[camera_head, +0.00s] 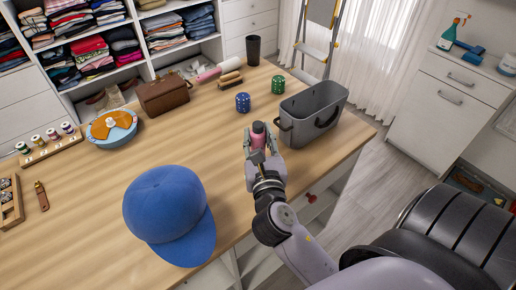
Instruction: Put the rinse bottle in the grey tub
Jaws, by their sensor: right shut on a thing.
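The rinse bottle, pink with a dark cap (258,136), is held upright in my right gripper (260,148), which is shut on it. The fingers hide its lower part. The grey tub (326,127) stands on the wooden table near its right edge, just right of and behind the bottle. The bottle is outside the tub. I cannot tell how far it is above the table. My left gripper does not show.
A blue cap (168,213) lies at the front of the table (95,190). Blue (243,102) and green (278,84) round stacks stand behind the bottle and tub. A brown case (163,95) and a blue round dish (112,134) lie further left. The table's centre is clear.

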